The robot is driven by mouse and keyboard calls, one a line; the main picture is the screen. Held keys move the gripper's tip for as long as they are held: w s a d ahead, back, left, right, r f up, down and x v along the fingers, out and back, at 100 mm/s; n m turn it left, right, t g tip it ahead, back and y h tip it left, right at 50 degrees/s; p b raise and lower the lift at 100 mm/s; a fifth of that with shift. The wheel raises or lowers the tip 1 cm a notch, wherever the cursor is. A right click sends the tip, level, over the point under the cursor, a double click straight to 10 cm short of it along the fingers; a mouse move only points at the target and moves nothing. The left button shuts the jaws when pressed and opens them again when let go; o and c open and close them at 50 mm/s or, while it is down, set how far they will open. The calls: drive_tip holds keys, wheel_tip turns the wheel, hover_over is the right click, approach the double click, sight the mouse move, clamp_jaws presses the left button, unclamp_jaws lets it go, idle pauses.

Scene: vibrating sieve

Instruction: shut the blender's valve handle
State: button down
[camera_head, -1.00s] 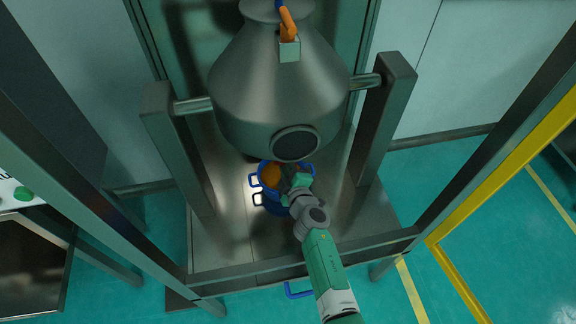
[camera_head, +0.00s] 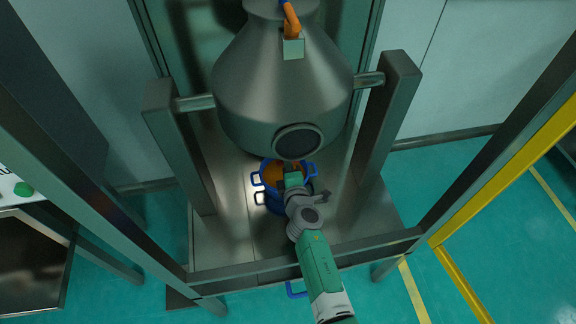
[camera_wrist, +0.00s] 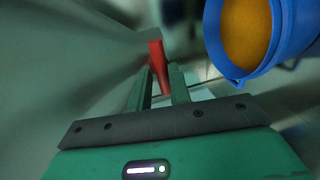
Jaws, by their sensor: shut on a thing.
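The steel blender vessel (camera_head: 275,95) hangs between two posts, with a round dark port (camera_head: 298,141) facing me. A red valve handle (camera_wrist: 156,52) shows in the wrist view, its lower end between the fingertips of my gripper (camera_wrist: 161,75). My gripper is shut on this handle. In the head view my gripper (camera_head: 293,178) is under the vessel, above the bucket, and its fingers are mostly hidden. An orange handle (camera_head: 291,22) stands at the vessel's top, away from my gripper.
A blue bucket (camera_head: 270,201) with orange contents stands on the steel platform (camera_head: 228,235) below the vessel; it also shows at upper right in the wrist view (camera_wrist: 222,62). Side posts and a front bar of the frame (camera_head: 330,256) surround my arm.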

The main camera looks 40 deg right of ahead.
drive_tip(key=shift+s+a+f, duration=0.1)
drive_tip(key=shift+s+f, duration=0.05)
drive_tip(key=shift+f, duration=0.25)
drive_tip(key=c, duration=1.5)
unclamp_jaws()
drive_tip(key=shift+o, duration=0.5)
drive_tip(key=p+v, duration=0.5)
drive_tip(key=v, duration=0.3)
drive_tip(key=shift+r, duration=0.1)
